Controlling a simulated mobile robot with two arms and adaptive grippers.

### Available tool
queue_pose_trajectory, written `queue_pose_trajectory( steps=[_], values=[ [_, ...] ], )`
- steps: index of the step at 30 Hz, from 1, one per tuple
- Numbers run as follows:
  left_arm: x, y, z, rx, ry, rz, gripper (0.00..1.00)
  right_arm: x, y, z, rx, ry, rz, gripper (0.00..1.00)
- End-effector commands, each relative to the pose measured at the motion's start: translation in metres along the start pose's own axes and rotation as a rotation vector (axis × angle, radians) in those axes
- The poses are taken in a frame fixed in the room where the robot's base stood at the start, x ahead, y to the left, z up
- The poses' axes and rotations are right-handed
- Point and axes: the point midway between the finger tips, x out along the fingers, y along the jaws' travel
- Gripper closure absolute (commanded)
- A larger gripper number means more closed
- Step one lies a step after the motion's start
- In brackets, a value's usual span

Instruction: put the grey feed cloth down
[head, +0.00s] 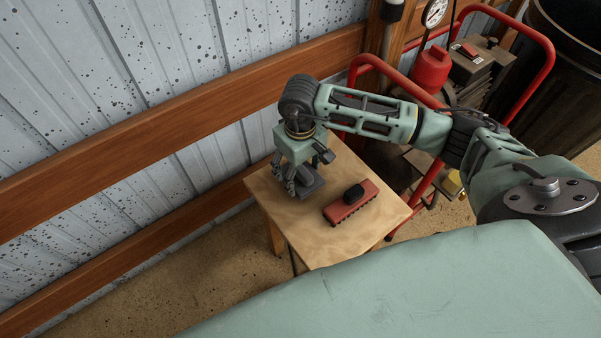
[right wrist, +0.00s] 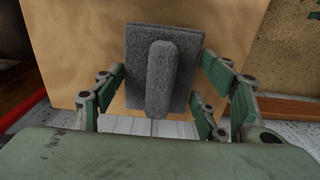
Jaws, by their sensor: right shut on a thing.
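The grey feed cloth (head: 313,183) is at the far left part of a small wooden table (head: 277,215). My right gripper (head: 298,178) points down over it and is shut on it. In the right wrist view the cloth (right wrist: 186,38) is a dark grey fuzzy rectangle with a raised ridge along its middle, between the green-padded fingers of my right gripper (right wrist: 163,100). I cannot tell whether the cloth touches the tabletop or hangs just above it. My left gripper is out of view.
A corrugated wall (head: 120,80) with wooden rails (head: 150,130) stands behind. A red-framed cart (head: 548,70) and a dark bin (head: 570,50) stand to the right. The table's front part is bare.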

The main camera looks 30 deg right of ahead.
Motion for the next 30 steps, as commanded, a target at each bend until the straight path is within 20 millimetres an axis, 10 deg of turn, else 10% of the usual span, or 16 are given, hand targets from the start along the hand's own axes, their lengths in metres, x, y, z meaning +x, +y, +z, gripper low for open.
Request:
queue_pose_trajectory(
  steps=[20, 21, 30],
  values=[
    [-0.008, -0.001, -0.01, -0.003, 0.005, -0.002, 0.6, 0.019, 0.0, 0.0, 0.0, 0.001, 0.0, 0.55],
    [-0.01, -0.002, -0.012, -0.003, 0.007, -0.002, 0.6, 0.019, 0.0, 0.0, 0.001, 0.001, 0.0, 0.33],
    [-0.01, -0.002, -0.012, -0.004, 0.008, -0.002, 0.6, 0.019, 0.0, 0.0, 0.001, 0.001, 0.0, 0.15]
  ],
)
